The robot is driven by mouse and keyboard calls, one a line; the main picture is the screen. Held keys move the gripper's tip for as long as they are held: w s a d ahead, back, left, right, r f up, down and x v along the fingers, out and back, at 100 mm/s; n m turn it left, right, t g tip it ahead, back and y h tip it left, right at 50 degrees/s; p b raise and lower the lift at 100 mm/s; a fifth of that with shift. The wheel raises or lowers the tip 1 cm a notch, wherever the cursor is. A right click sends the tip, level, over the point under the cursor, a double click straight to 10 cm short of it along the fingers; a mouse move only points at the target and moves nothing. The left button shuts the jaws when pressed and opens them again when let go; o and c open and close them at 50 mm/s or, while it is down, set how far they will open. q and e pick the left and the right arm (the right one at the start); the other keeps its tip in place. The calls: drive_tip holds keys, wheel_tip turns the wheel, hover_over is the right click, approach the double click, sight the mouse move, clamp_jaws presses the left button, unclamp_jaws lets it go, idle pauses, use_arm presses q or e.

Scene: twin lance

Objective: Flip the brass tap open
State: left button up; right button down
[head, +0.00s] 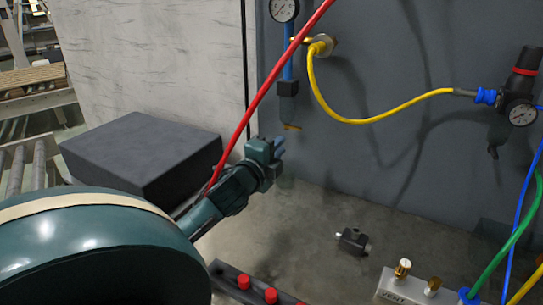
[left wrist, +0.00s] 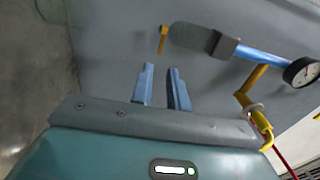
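The brass tap (head: 291,127) is a small yellow lever at the foot of a clear bowl, under a black block on a vertical blue pipe by the wall. It lies roughly crosswise to the pipe. In the left wrist view the tap (left wrist: 163,40) shows beyond the fingertips, at the bowl's end. My left gripper (head: 281,146) is just below and slightly left of the tap, apart from it. In the left wrist view the left gripper's blue fingers (left wrist: 160,72) are parted with nothing between them. My right gripper is in neither view.
A red hose (head: 262,90) passes close to my left wrist. A yellow hose (head: 375,117) hangs right of the tap. A dark box (head: 140,150) stands left. A small black fitting (head: 353,240) lies on the bench; a VENT block (head: 400,287) is at lower right.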

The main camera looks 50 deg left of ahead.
use_arm(q)
drive_tip(key=shift+v, duration=1.5)
